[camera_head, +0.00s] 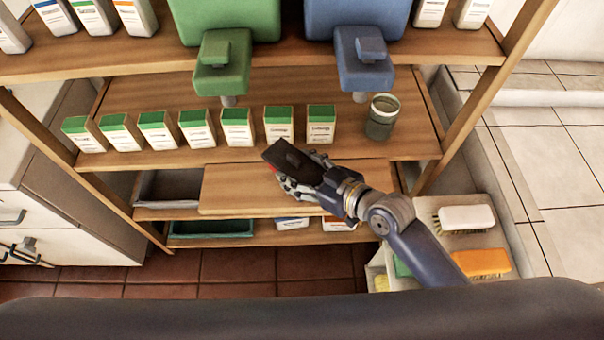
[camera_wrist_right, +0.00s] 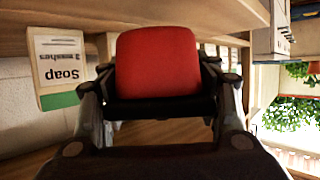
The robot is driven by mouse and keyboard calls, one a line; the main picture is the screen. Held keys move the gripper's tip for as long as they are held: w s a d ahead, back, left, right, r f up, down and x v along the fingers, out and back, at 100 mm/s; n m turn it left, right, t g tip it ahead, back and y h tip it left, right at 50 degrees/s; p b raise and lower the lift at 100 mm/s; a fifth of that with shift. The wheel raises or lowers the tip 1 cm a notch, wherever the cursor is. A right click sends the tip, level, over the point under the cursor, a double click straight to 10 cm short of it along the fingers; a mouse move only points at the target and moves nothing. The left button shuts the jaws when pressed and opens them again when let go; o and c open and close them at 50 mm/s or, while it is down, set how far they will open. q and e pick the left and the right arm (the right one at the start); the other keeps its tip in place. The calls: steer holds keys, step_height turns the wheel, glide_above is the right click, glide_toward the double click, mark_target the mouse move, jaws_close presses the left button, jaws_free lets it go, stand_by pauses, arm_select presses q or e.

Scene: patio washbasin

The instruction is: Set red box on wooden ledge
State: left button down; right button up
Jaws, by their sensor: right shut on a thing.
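The red box (camera_wrist_right: 157,62) is held between the two fingers of my right gripper (camera_wrist_right: 160,95), which fills the middle of the right wrist view. In that view my right gripper (camera_head: 284,175) is over the wooden ledge (camera_head: 235,190), a plain board in front of the middle shelf. I cannot tell whether the box touches the ledge. My left gripper is not in view.
Several green-topped soap boxes (camera_head: 196,128) line the middle shelf, with a glass jar (camera_head: 381,118) at their right. Green (camera_head: 222,62) and blue (camera_head: 364,60) dispensers overhang them. A white-topped brush (camera_head: 466,218) and an orange brush (camera_head: 482,262) lie at lower right. The ledge's left part is clear.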

steer(key=shift+w+d, duration=0.2)
steer(key=shift+w, duration=0.15)
steer(key=shift+f, duration=1.75)
steer(key=shift+f, duration=0.15)
steer(key=o, duration=1.1)
